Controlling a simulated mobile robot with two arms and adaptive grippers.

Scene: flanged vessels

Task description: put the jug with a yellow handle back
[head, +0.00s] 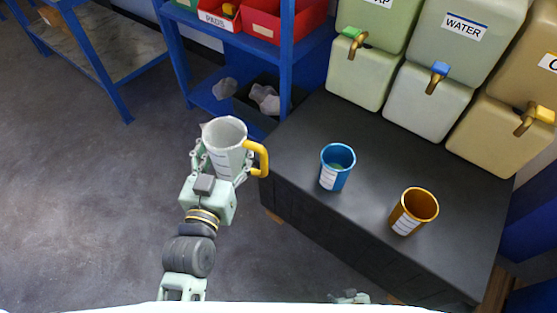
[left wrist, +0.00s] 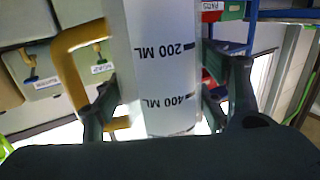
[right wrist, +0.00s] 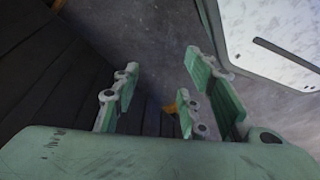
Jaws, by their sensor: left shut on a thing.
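The white jug with a yellow handle (head: 224,140) is held up in the head view, left of the dark bench. My left gripper (head: 220,168) is shut around the jug's body. In the left wrist view the jug (left wrist: 160,65) shows printed 200 ML and 400 ML marks, and its yellow handle is on the left. My right gripper (right wrist: 155,95) is open in the right wrist view, with nothing between its fingers. In the head view only a small part of it shows at the bottom edge.
A dark bench (head: 300,125) bears a blue cup (head: 337,167) and an orange cup (head: 413,211). Several tanks with taps, one labelled WATER (head: 463,30), stand along its back. A blue shelf (head: 287,60) with red bins stands behind the jug. The bench top left of the blue cup is clear.

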